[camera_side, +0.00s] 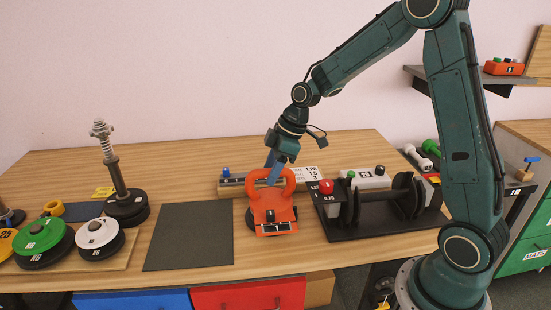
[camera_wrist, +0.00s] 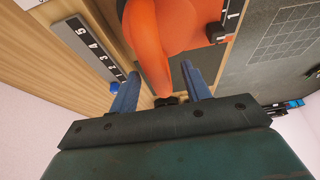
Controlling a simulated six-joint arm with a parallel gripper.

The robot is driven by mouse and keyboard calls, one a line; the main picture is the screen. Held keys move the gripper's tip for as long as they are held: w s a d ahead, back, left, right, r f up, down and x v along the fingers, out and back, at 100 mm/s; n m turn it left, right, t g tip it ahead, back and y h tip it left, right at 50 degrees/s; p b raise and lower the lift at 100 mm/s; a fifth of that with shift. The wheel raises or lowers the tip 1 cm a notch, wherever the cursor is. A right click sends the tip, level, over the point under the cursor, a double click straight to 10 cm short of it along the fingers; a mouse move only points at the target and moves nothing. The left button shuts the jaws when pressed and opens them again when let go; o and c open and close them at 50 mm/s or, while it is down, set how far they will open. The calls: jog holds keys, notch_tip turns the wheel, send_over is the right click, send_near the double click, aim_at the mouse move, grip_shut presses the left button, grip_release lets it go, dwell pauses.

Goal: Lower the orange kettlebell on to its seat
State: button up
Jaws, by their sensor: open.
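The orange kettlebell (camera_side: 288,180) stands upright near the middle of the bench, its looped handle on top. An orange-fronted base (camera_side: 277,228) with small black parts shows at its foot; I cannot tell exactly where the kettlebell ends and this begins. My gripper (camera_side: 272,173) is at the handle, coming down from above with its blue fingers apart. In the wrist view the orange handle (camera_wrist: 153,55) reaches down between the spread fingers of my gripper (camera_wrist: 161,88), with gaps visible on both sides. The underside of the kettlebell is hidden.
A black rack with a dumbbell (camera_side: 385,207) stands close on the right. A dark mat (camera_side: 190,236) lies bare on the left, beyond it weight plates (camera_side: 97,238) and a post with stacked discs (camera_side: 126,206). A numbered rail (camera_side: 232,186) runs behind the kettlebell.

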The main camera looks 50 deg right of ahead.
jog(key=v, duration=1.1)
dwell(0.3)
jog(key=s+a+r+m+t+h, duration=0.1)
jog(key=s+a+r+m, duration=0.1)
jog(key=s, duration=0.9)
jog(key=s+a+r+m+t+h, duration=0.1)
jog(key=s+a+m+h, duration=0.1)
jog(key=s+a+m, duration=0.2)
jog(key=s+m, duration=0.3)
jog(key=s, duration=0.5)
jog(key=shift+a+r, duration=0.3)
jog(key=shift+r, duration=0.1)
